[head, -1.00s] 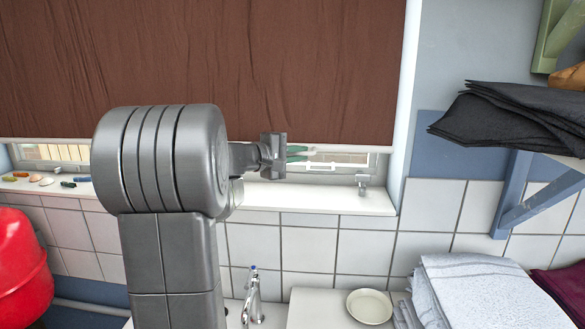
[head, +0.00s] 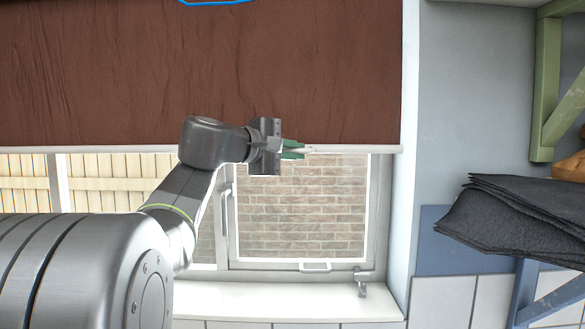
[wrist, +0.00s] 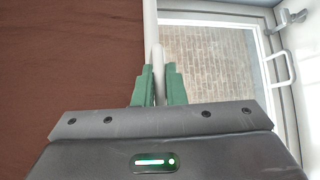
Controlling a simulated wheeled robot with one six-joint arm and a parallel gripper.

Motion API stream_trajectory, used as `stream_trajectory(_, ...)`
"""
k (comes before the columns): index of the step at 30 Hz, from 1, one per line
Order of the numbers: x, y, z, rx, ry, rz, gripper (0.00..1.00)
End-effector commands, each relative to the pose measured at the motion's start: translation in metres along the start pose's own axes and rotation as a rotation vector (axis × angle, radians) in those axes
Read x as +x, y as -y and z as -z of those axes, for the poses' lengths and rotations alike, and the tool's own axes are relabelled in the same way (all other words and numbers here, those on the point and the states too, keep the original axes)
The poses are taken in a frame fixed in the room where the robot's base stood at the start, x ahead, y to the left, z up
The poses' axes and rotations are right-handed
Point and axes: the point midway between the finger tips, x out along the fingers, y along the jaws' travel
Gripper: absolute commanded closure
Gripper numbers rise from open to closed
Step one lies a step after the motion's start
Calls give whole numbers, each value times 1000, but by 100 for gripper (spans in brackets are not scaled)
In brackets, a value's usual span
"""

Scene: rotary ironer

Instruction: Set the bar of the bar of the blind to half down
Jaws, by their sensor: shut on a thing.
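The brown roller blind (head: 330,80) hangs over the upper part of the window, with its pale bar (head: 365,149) level along its lower edge. My gripper (head: 303,150), with green fingers, is shut on the bar right of the blind's middle. In the wrist view the bar (wrist: 150,18) runs down between the green fingers (wrist: 157,88), and the brown cloth (wrist: 70,60) fills the left side. The window (head: 305,210) shows a brick wall below the bar.
Dark folded cloths (head: 520,220) lie on a bracketed shelf at the right. A green bracket (head: 553,90) is above them. The space before the right window pane is clear.

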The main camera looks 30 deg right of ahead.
Motion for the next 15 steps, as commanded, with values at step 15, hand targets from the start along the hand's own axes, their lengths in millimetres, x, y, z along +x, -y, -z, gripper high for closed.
stream_trajectory(15,-1,-5,-1,0,1,-2,74)
